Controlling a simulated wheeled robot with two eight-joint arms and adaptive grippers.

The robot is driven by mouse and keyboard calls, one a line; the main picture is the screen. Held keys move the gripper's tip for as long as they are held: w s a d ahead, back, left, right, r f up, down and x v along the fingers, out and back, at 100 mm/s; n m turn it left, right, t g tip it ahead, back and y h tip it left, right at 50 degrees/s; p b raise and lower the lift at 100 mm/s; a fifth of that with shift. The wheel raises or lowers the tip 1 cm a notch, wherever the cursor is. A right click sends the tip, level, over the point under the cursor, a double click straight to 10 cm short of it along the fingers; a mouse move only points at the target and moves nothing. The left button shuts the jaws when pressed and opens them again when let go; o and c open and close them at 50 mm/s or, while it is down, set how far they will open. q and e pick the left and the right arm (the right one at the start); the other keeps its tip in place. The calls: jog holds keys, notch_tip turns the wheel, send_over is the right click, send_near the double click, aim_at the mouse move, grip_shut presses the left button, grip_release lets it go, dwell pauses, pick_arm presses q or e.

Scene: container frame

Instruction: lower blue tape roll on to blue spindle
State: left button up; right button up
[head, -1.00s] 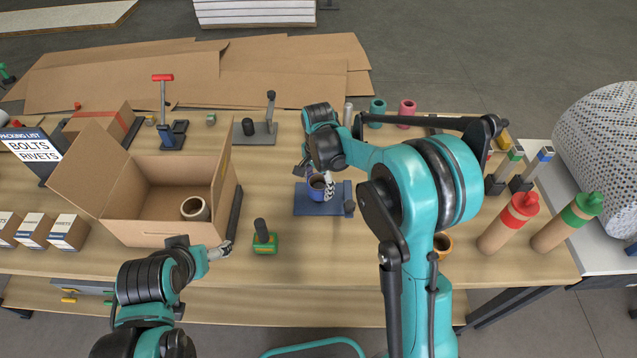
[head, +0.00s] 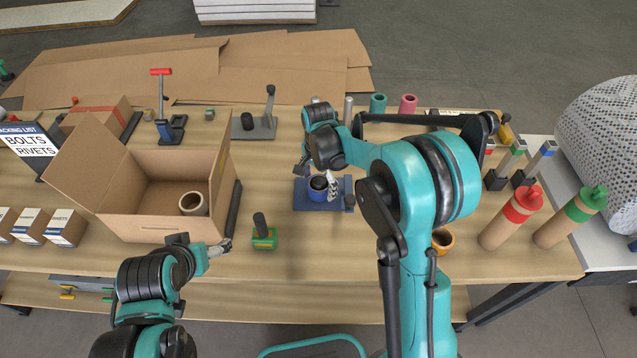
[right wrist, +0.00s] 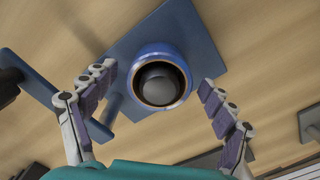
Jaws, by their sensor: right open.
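The blue tape roll (head: 317,189) sits around the post of the blue spindle; in the right wrist view the roll (right wrist: 140,72) encircles the dark rounded post top (right wrist: 160,86). The spindle's flat blue base (head: 303,202) lies on the table and also shows in the right wrist view (right wrist: 198,45). The roll looks low on the base. My right gripper (head: 319,181) is open, with its fingers (right wrist: 158,98) on either side of the roll and apart from it. My left gripper (head: 222,247) hangs beside the cardboard box; its fingers are too small to read.
The open cardboard box (head: 160,228) holds a tan roll (head: 193,204). A green-based spindle (head: 264,238) stands right of the box. An orange roll (head: 442,241) is behind my right arm. Bare table lies in front of the blue base.

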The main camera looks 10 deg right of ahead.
jog(key=shift+r, duration=0.1)
notch_tip(320, 180, up, 12)
dwell(0.4)
dwell(0.4)
jog(key=s+d+r+n+t, duration=0.2)
jog(key=s+n, duration=0.1)
jog(key=s, duration=0.2)
jog(key=s+d+r+n+t, duration=0.1)
jog(key=s+d+r+n, duration=0.1)
jog(key=s, duration=0.3)
jog(key=s+d+f+n+t, duration=0.2)
jog(key=s+f+n+t, duration=0.2)
jog(key=s+n, duration=0.3)
jog(key=s, duration=0.4)
jog(key=shift+s+d, duration=0.2)
jog(key=shift+s, duration=0.05)
